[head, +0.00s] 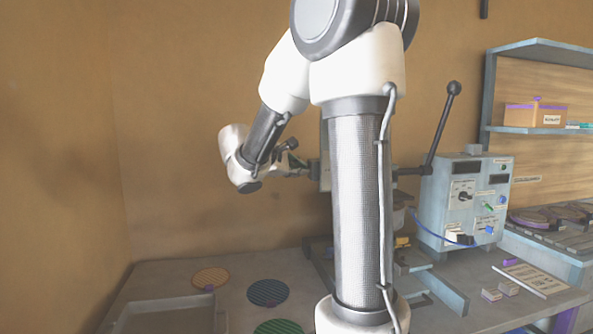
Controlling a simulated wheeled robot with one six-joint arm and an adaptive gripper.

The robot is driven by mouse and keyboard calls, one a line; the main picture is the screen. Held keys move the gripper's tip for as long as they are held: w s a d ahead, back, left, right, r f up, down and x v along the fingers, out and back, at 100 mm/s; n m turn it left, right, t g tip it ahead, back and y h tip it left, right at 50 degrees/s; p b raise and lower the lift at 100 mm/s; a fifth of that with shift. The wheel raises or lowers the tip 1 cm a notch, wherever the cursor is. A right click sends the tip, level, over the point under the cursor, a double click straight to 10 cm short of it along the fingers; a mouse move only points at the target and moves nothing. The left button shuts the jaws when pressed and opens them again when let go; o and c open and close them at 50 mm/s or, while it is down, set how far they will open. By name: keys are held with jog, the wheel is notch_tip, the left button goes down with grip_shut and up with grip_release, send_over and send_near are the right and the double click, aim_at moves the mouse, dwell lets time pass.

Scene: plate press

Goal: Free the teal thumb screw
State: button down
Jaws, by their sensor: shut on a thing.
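My gripper (292,166) is at the left side of the press, at the end of my arm, pointing right. It is small and partly shaded in the head view. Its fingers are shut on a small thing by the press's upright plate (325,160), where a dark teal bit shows. This looks like the teal thumb screw, but the fingers cover most of it. My arm's thick link hides the middle of the press. The press's long lever (441,130) stands up, tilted right, with a dark ball on top.
A grey-blue control box (463,200) stands right of the press, with a blue cable. Round orange (211,277), blue (267,292) and green (278,327) discs lie on the table, near a shallow tray (165,315). A shelf (545,130) stands at the right.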

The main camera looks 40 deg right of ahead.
jog(key=shift+w+d+r+n+g+y, duration=0.15)
jog(key=shift+w+n+g+y, duration=0.25)
jog(key=shift+n+g+y, duration=1.35)
jog(key=shift+w+d+n+g+y, duration=0.25)
jog(key=shift+w+n+g+y, duration=0.55)
jog(key=shift+g, duration=1.7)
jog(key=shift+w+d+r+n+g+y, duration=0.1)
jog(key=shift+d+n+g+y, duration=0.1)
jog(key=shift+n+g+y, duration=1.3)
jog(key=shift+g+h, duration=0.35)
jog(key=shift+g, duration=0.4)
jog(key=c, duration=1.5)
grip_release()
jog(key=shift+c, duration=0.2)
